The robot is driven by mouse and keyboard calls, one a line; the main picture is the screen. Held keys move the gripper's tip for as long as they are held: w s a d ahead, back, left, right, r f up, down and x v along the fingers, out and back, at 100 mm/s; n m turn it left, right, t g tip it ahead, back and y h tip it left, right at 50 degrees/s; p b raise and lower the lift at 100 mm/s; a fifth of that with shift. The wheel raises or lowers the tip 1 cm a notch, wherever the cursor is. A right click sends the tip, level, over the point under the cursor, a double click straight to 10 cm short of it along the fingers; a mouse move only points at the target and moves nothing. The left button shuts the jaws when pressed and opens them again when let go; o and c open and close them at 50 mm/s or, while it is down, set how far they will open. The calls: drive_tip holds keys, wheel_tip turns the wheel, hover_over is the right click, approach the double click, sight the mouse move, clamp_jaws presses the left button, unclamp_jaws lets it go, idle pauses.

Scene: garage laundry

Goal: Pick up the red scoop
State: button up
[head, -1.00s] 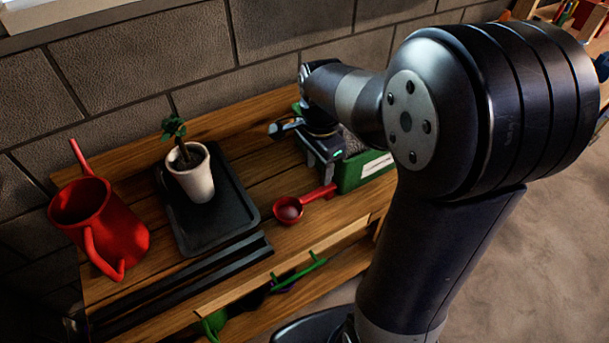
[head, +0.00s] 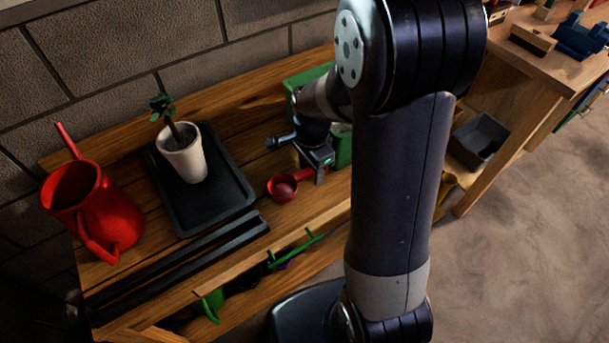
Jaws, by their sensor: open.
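The red scoop (head: 283,188) lies on the wooden bench, its round bowl toward the left and its handle pointing right. My gripper (head: 318,178) points down at the scoop's handle, with its fingers at or just above the handle. The jaws are open. The fingers hide part of the handle, and I cannot tell whether they touch it.
A black tray (head: 238,190) holds a white pot (head: 185,160) with a small plant. A red watering can (head: 105,215) stands at the left. A green box (head: 343,148) stands right behind my gripper, partly hidden by my arm. A brick wall backs the bench.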

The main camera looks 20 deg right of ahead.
drive_tip(key=shift+c, duration=0.5)
clamp_jaws()
drive_tip(key=shift+r, duration=0.15)
wheel_tip(320, 180, up, 18)
drive_tip(key=p, duration=0.1)
idle(0.6)
